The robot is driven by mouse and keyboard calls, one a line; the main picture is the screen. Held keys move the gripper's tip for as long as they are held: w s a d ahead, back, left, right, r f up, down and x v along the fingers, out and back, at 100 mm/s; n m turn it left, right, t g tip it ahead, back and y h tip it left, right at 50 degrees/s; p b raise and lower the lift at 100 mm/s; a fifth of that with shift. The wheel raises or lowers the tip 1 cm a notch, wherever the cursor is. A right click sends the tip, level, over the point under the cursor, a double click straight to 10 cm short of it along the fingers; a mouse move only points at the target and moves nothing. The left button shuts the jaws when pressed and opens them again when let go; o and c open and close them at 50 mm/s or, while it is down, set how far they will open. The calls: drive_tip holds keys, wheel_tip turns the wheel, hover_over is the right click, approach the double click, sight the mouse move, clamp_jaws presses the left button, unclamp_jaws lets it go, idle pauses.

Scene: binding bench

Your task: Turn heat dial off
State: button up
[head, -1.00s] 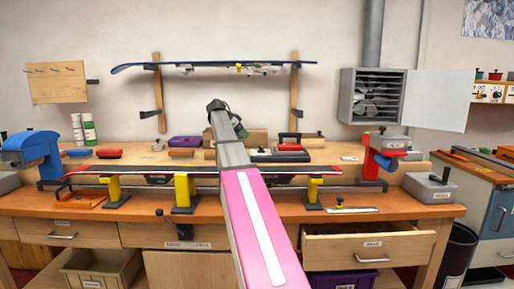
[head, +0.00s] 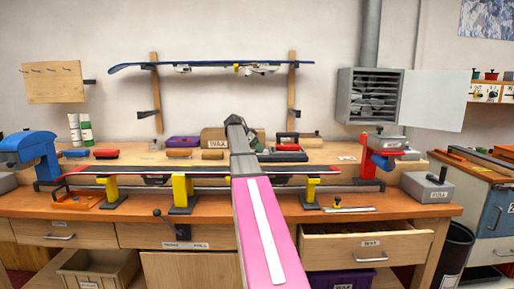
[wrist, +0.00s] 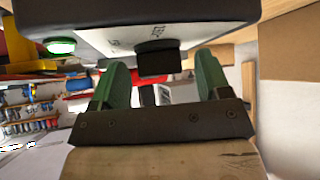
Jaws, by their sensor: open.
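In the wrist view, a black dial (wrist: 158,65) sticks out from a dark grey unit (wrist: 190,15) with a lit green lamp (wrist: 60,46) and a pale lettered face. My gripper (wrist: 158,82) has two green fingers, open and apart, one on each side of the dial. Gaps show between the fingers and the dial; whether the tips reach its depth I cannot tell. In the head view, a unit with a red handle (head: 288,140) stands on the bench just right of my arm's end. My arm hides most of the gripper there.
A box labelled wax (head: 219,138) stands just left of my arm's end. An open drawer (head: 368,243) juts out below right.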

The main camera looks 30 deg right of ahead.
drive_tip(key=c, duration=0.9)
drive_tip(key=shift+s+n+t, duration=0.1)
drive_tip(key=shift+n+t, duration=0.2)
drive_tip(key=shift+n, duration=0.1)
drive_tip(key=shift+s+n+t, duration=0.2)
drive_tip(key=shift+n+t, duration=0.5)
drive_tip(key=shift+n, duration=0.2)
drive_tip(key=n+t, duration=0.2)
drive_tip(key=n, duration=0.1)
drive_tip(key=shift+s+n+t+y, duration=0.1)
drive_tip(key=shift+n+t+y, duration=0.2)
drive_tip(key=shift+t+y, duration=0.1)
drive_tip(key=n+t+y, duration=0.1)
drive_tip(key=n, duration=0.1)
drive_tip(key=n+t+y, duration=0.1)
drive_tip(key=n+t, duration=0.1)
drive_tip(key=n, duration=0.1)
drive_tip(key=shift+d+n+y, duration=0.2)
drive_tip(key=shift+n+y, duration=0.1)
drive_tip(key=shift+y, duration=0.1)
drive_tip(key=shift+t, duration=0.3)
